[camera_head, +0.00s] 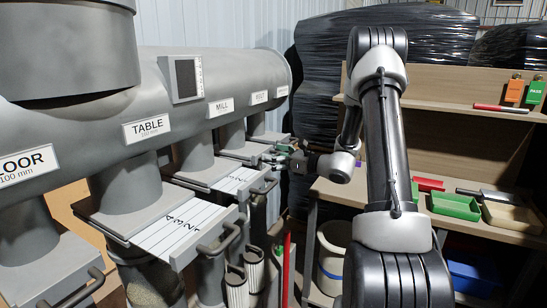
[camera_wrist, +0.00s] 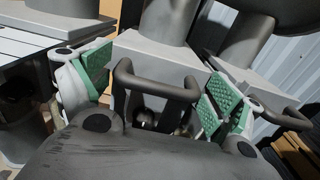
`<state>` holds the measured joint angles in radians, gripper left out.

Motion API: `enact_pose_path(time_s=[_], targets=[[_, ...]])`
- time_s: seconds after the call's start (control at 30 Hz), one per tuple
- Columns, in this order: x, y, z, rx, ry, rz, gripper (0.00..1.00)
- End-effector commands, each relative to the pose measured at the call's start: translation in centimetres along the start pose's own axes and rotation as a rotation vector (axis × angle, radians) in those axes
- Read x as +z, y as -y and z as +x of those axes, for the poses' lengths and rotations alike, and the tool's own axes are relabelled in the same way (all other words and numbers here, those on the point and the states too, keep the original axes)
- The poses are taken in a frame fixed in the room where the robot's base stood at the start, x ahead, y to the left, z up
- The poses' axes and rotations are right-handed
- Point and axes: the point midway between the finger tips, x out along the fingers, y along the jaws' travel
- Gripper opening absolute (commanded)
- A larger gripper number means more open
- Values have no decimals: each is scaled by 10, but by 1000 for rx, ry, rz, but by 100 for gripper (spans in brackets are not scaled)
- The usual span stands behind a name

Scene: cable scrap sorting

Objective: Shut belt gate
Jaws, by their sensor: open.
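The belt gate (camera_head: 246,151) is a grey slide gate under the pipe stub behind the sign that appears to read BELT (camera_head: 270,97). No white scale shows on it, so it looks pushed in. Its dark U-shaped handle (camera_wrist: 155,88) is in the middle of the wrist view. My gripper (camera_head: 284,153) is at this handle in the head view. In the wrist view its green-padded fingers (camera_wrist: 155,96) are spread wide, one on each side of the handle and apart from it. The handle's exact depth between the pads is hard to tell.
The TABLE gate (camera_head: 185,236) and MILL gate (camera_head: 241,180) stick out with white scales and handles. The FLOOR gate (camera_head: 45,270) is at lower left. Another handle (camera_wrist: 276,110) is close to the right finger. A shelf (camera_head: 480,225) with small trays stands at right.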

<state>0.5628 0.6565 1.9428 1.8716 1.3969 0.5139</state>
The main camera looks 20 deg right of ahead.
Motion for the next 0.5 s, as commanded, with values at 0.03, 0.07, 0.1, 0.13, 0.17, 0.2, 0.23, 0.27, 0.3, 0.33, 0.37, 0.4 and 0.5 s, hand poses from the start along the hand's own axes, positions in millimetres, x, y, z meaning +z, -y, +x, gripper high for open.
enact_pose_path(time_s=[0.03, 0.07, 0.1, 0.13, 0.17, 0.2, 0.23, 0.27, 0.3, 0.33, 0.37, 0.4, 0.5], targets=[[0, 0, 0, 0, -1, 0, 92], [0, 0, 0, 0, -1, 1, 92], [-1, 0, -1, 0, -1, 1, 92], [-1, 0, -3, -1, -1, 1, 92], [-1, 0, -5, -1, -2, 1, 92], [-1, 1, -9, -2, -2, 1, 92], [-1, 1, -12, -2, -2, 1, 92], [-1, 1, -17, -2, -2, 1, 92], [0, 1, -25, -4, -2, 1, 92], [0, 1, -31, -3, -1, 1, 92], [0, 1, -38, -3, -2, 1, 92], [0, 2, -48, -5, -2, 0, 92], [-1, 1, -71, -4, -1, 1, 92]])
